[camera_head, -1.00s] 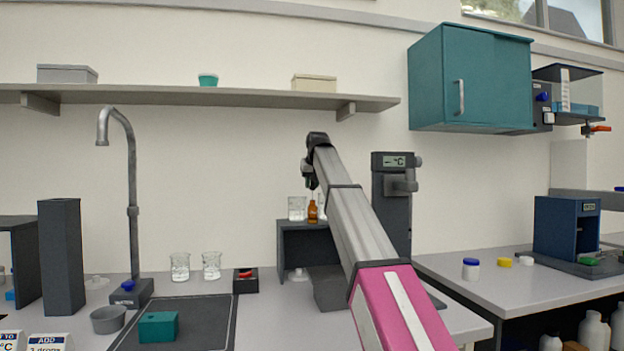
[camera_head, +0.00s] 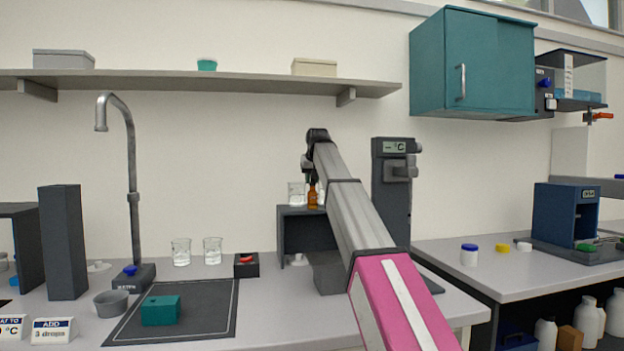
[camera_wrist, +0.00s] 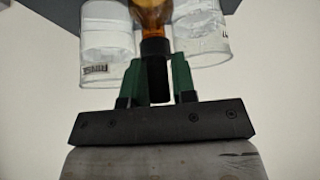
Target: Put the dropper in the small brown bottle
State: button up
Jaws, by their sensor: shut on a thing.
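The small brown bottle (camera_head: 312,198) stands upright on a dark raised stand (camera_head: 285,230), just below my gripper (camera_head: 310,176). In the wrist view, the amber bottle (camera_wrist: 152,14) is at the top middle. The dropper's black top (camera_wrist: 156,82) is between the green fingers of my gripper (camera_wrist: 157,64), which is shut on it. The black top lines up with the bottle's neck and seems to meet it. The dropper's stem does not show; I cannot tell how deep it sits.
A glass beaker (camera_head: 296,193) stands close left of the bottle; another (camera_wrist: 203,35) is close on its right. A dark column with a °C display (camera_head: 391,190) rises right of my arm. The wall shelf (camera_head: 200,83) is above. Two more beakers (camera_head: 181,252) stand on the counter.

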jog(key=shift+f, duration=0.15)
jog(key=o, duration=1)
jog(key=shift+v, duration=5.45)
